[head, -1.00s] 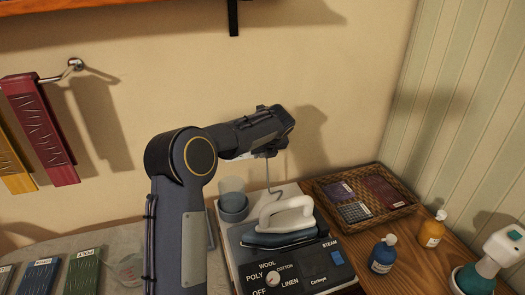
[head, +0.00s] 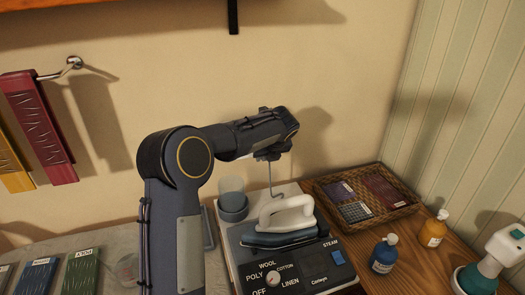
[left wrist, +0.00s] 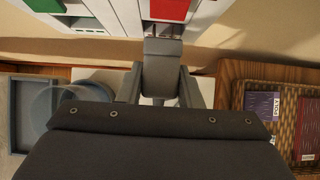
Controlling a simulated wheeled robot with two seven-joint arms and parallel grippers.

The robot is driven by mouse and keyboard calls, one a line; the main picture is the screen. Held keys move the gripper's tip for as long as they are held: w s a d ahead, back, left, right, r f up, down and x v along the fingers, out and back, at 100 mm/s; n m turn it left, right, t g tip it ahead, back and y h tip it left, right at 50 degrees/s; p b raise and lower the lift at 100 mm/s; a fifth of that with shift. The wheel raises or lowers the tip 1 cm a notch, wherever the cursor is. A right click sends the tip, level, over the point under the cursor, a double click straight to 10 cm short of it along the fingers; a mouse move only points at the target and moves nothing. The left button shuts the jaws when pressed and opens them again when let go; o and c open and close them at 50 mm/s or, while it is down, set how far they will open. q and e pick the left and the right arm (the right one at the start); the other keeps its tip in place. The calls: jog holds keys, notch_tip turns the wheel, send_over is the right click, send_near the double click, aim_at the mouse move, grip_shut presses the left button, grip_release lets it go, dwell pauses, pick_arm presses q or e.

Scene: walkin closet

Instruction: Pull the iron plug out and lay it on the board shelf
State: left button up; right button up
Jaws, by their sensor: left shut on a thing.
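My left gripper (head: 268,157) is above the back of the iron station, near the wall. In the left wrist view its two fingers (left wrist: 161,88) are shut on the dark grey iron plug (left wrist: 163,66). The plug's metal prongs (left wrist: 165,32) show at its far end, before a white panel with a red part (left wrist: 170,9). I cannot tell whether their tips are still in the panel. A grey cord (head: 271,180) hangs from the gripper toward the iron (head: 285,220), which rests on its station (head: 235,262). Which surface is the board shelf is unclear. My right gripper is out of view.
A clear cup (head: 232,190) stands left of the iron. A wicker tray (head: 330,203) with cloths lies to the right, with blue (head: 383,255) and orange (head: 433,230) bottles in front. Folded cloths (head: 82,270) lie on the pale surface at left. A wooden shelf (head: 100,6) runs above.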

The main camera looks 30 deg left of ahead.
pick_arm(q)
jog(key=shift+s+d+b, duration=0.55)
jog(key=shift+s+d, duration=0.65)
jog(key=shift+d, duration=0.15)
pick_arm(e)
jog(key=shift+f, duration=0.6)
